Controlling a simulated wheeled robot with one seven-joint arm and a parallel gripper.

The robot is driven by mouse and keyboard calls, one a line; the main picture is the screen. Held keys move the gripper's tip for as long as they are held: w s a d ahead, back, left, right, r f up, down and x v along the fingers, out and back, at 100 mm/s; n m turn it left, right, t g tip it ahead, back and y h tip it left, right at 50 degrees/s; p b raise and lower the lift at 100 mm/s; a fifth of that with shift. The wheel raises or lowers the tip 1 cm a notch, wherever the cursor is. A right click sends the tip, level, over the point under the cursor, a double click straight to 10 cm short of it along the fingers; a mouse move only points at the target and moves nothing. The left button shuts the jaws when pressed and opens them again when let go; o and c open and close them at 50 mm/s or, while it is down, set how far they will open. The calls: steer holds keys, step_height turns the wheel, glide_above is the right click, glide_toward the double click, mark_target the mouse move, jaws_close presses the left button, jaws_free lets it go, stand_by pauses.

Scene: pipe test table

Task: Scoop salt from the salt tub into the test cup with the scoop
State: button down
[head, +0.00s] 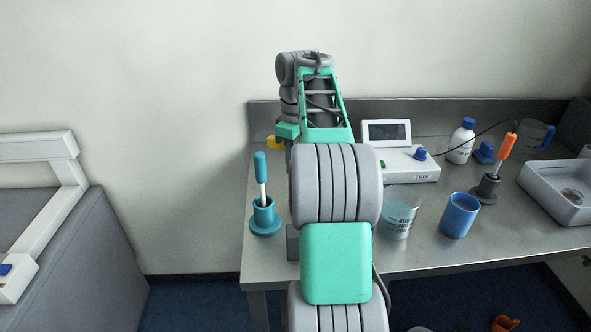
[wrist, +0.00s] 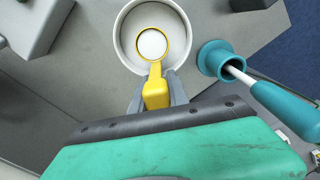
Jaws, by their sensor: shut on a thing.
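My gripper (wrist: 157,88) is shut on the yellow handle of the scoop (wrist: 156,97). The scoop's round bowl is filled with something white, seemingly salt (wrist: 152,44). The bowl is over or inside a round white tub (wrist: 120,40), which looks like the salt tub; its height above the bottom is unclear. In the head view, a bit of yellow scoop (head: 272,142) shows left of my arm, which hides the tub. A blue cup (head: 460,214) and a clear beaker (head: 398,218) stand right of my arm; I cannot tell which is the test cup.
A teal holder (head: 265,220) with a teal-handled tool stands at the table's left front, close beside the tub in the wrist view (wrist: 214,56). An orange-handled tool (head: 505,147), a meter (head: 408,165), a white bottle (head: 460,143) and a white tray (head: 555,200) stand to the right.

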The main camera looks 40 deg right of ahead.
steer(key=shift+r+p, duration=2.7)
steer(key=shift+p, duration=0.05)
steer(key=shift+f, duration=0.3)
steer(key=shift+s, duration=0.1)
